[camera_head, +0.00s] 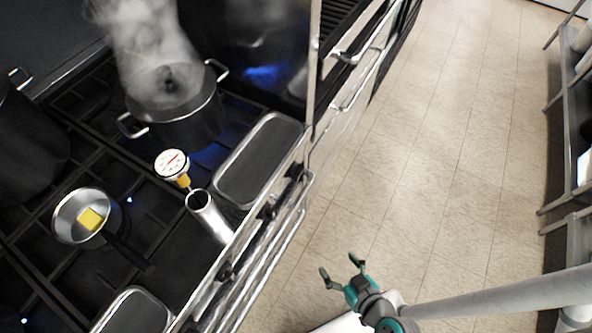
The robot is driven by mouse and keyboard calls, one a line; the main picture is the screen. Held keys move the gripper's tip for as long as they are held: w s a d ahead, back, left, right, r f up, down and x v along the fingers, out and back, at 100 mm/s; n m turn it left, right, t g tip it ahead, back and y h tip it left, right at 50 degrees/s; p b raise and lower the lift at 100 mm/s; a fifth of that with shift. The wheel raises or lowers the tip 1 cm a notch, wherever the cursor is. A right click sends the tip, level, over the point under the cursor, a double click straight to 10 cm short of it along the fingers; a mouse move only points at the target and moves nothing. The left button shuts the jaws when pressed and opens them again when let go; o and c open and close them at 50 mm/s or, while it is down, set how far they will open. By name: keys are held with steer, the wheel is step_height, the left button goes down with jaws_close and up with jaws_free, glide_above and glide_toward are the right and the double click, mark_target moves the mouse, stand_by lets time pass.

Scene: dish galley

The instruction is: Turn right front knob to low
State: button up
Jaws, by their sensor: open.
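Dark knobs line the stove's front edge, foreshortened: one (296,171) is far up, one (266,211) is in the middle, one (225,271) is nearer. Their settings are too small to read, and I cannot tell for sure which is the right front one. My gripper (340,267) is open and empty, over the floor to the right of the stove front, apart from the knobs and the rail.
A metal rail (276,262) runs along the stove front. On the stove are a steaming pot (186,128), a small pan (69,222) with a yellow piece, a dial thermometer (172,163) and a metal cylinder (210,215). The floor (430,170) is clear; shelving (567,150) stands right.

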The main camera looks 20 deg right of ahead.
steer(key=w+n+y, duration=0.2)
steer(key=w, duration=0.4)
steer(key=n+t+y, duration=0.3)
steer(key=n+y, duration=0.5)
glide_toward(299, 171)
steer(key=shift+f+x, duration=0.15)
steer(key=shift+x, duration=1.5)
steer(key=shift+f+x, duration=0.2)
steer(key=shift+x, duration=1.5)
steer(key=shift+f+x, duration=0.15)
steer(key=shift+x, duration=1.5)
steer(key=c, duration=1.2)
